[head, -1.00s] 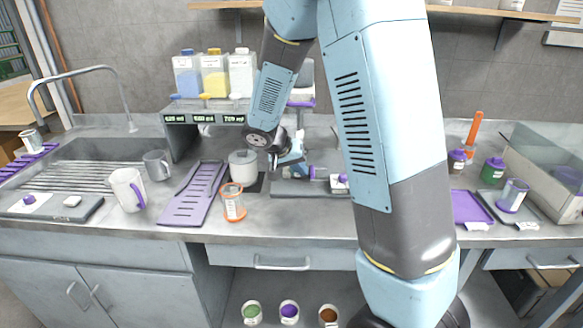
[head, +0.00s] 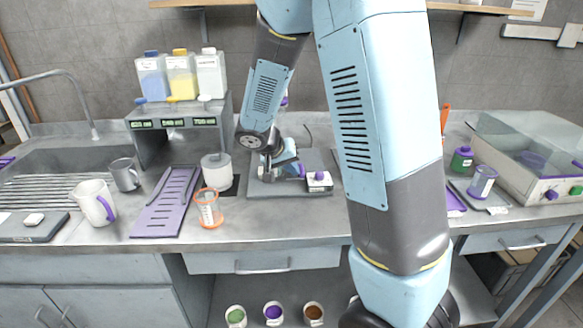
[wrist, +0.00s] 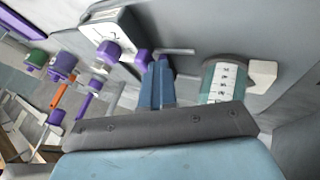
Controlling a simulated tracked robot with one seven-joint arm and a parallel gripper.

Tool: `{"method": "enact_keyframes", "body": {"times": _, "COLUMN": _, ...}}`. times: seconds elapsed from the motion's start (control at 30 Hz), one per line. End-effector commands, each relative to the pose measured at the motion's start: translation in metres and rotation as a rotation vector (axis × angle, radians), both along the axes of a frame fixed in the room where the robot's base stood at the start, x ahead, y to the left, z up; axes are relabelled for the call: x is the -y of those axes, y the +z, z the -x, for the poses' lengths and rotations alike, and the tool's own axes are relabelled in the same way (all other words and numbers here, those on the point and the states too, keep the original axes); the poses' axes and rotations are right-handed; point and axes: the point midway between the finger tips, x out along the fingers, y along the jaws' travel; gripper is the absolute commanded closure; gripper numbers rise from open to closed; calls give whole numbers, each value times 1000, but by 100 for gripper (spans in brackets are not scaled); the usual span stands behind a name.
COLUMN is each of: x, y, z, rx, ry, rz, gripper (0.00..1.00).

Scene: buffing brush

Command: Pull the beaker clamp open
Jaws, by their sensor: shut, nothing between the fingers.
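A small bench device stands on a grey base plate (head: 262,188) in the middle of the counter. It has a white box with a purple knob, the control box (head: 319,181); this box also shows in the wrist view (wrist: 108,38). My gripper (head: 295,168) is low over the plate, left of the box. In the wrist view its blue fingers (wrist: 159,75) are together, with small purple parts (wrist: 143,56) at their tips. I cannot tell whether they touch. A teal-and-white graduated cylinder (wrist: 225,82) lies right of the fingers. The beaker clamp is not clearly made out; my arm hides part of the device.
An orange-rimmed beaker (head: 208,208), a white pot (head: 216,171) and a purple slotted rack (head: 165,203) stand left of the plate. A dispenser shelf (head: 178,118) with bottles is behind. My upper arm covers the counter right of the device.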

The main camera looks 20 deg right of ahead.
Motion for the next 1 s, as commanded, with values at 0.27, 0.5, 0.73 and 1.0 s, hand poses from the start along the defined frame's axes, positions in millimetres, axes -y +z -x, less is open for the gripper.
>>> {"method": "enact_keyframes", "body": {"times": 0.27, "x": 2, "y": 0, "z": 1, "rx": -2, "ry": 0, "rz": 2, "gripper": 100}}
{"method": "enact_keyframes", "body": {"times": 0.5, "x": -8, "y": -1, "z": -1, "rx": -2, "ry": 2, "rz": 3, "gripper": 100}}
{"method": "enact_keyframes", "body": {"times": 0.73, "x": -42, "y": 5, "z": -6, "rx": 2, "ry": 2, "rz": -1, "gripper": 100}}
{"method": "enact_keyframes", "body": {"times": 1.0, "x": -70, "y": 48, "z": 8, "rx": 3, "ry": -1, "rz": -2, "gripper": 100}}
